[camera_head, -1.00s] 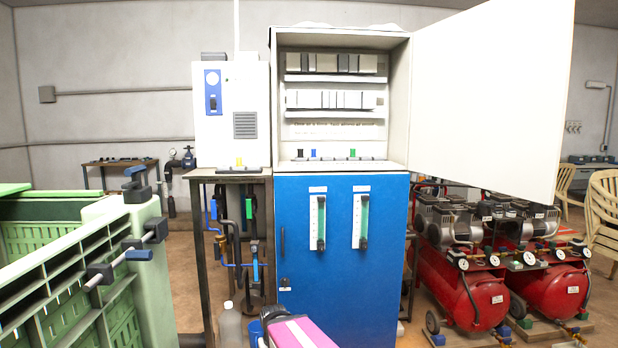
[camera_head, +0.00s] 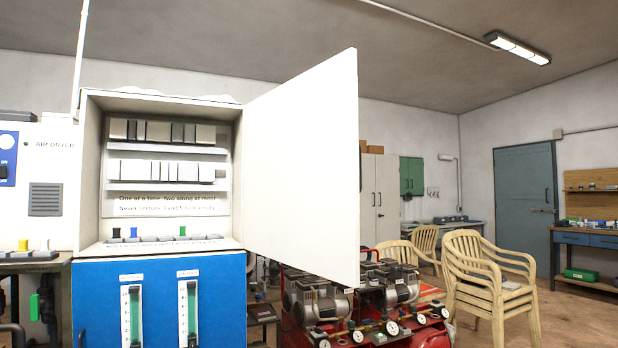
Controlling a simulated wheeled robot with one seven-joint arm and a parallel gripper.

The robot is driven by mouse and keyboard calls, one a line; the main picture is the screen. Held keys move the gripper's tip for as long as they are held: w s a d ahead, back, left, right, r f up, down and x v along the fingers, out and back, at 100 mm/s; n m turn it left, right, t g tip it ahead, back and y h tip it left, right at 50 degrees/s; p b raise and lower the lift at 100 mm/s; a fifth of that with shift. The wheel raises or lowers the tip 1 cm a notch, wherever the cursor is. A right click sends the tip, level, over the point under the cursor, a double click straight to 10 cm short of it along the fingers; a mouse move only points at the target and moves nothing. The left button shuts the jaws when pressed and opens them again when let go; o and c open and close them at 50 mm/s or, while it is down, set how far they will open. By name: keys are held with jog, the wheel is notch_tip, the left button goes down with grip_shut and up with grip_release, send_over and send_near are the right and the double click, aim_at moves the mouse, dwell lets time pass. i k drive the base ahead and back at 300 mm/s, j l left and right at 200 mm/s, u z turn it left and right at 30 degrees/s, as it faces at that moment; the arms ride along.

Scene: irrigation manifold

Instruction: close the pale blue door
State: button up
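A large open door panel (camera_head: 305,170) stands out from the right side of the upper white cabinet (camera_head: 240,115). It looks white, not clearly pale blue, and swings toward me and to the right, leaving the shelves inside exposed. A muted blue-grey door (camera_head: 525,210) is in the far wall at the right and looks shut. No other pale blue door shows. My gripper is not in view.
Below the open panel stand red compressors (camera_head: 365,325) with gauges. Stacked cream chairs (camera_head: 490,270) are right of them, with some open floor (camera_head: 575,315) beyond. The blue lower cabinet (camera_head: 160,290) is at the left. A workbench (camera_head: 590,240) stands at the far right.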

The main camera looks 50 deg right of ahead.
aim_at(303, 175)
jog(key=l+u, duration=0.1)
jog(key=l, duration=0.35)
jog(key=k+l+u, duration=0.1)
jog(key=l, duration=0.3)
jog(key=k+l, duration=0.1)
jog(key=l, duration=0.3)
jog(key=k+l+u, duration=0.15)
jog(key=l, duration=0.3)
jog(key=l+u, duration=0.1)
jog(key=l, duration=0.3)
jog(key=k+l+u, duration=0.1)
jog(key=l, duration=0.3)
jog(key=k+l, duration=0.2)
jog(key=l, duration=0.2)
jog(key=k+l+u, duration=0.15)
jog(key=l, duration=0.2)
